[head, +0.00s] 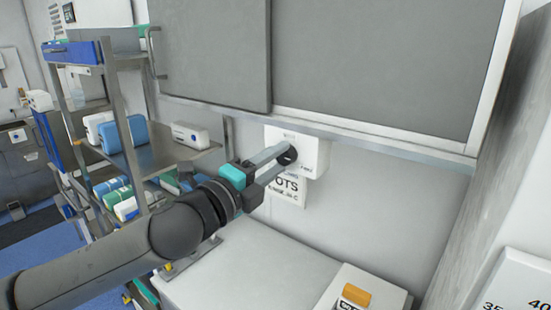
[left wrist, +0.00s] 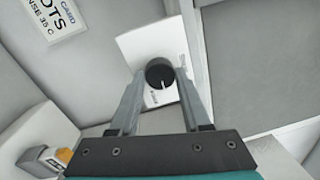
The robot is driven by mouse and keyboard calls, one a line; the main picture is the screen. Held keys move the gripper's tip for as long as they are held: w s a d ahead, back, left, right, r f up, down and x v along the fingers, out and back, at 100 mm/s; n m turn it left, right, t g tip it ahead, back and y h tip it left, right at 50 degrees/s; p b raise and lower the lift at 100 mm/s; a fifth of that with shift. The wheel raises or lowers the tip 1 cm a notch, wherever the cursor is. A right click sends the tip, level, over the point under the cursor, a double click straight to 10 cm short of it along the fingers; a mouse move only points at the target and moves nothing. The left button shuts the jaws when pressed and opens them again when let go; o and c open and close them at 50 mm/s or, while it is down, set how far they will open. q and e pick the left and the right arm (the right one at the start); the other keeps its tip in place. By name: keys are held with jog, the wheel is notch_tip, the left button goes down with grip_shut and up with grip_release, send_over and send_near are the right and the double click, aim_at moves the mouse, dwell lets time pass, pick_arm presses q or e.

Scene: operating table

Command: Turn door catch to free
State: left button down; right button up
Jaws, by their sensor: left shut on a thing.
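The door catch is a round black knob (left wrist: 160,72) on a white box (head: 312,152) mounted on the wall under the grey sliding door (head: 215,50). In the left wrist view a white pointer line shows on the knob's face, and the white plate (left wrist: 135,45) lies behind it. My left gripper (head: 287,156) reaches the box from the left. In the left wrist view its two fingers (left wrist: 162,80) are on either side of the knob, shut on it. Print on the box is too small to read. My right gripper is in neither view.
A sign ending in "OTS" (head: 288,190) hangs below the box. A metal shelf (head: 170,155) with blue and white packs stands left.

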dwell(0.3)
pick_arm(q)
jog(key=shift+c, duration=1.8)
grip_release()
jog(key=r+v, duration=0.1)
jog(key=v, duration=1.4)
jog(key=shift+f, duration=0.45)
jog(key=shift+s+a, duration=0.1)
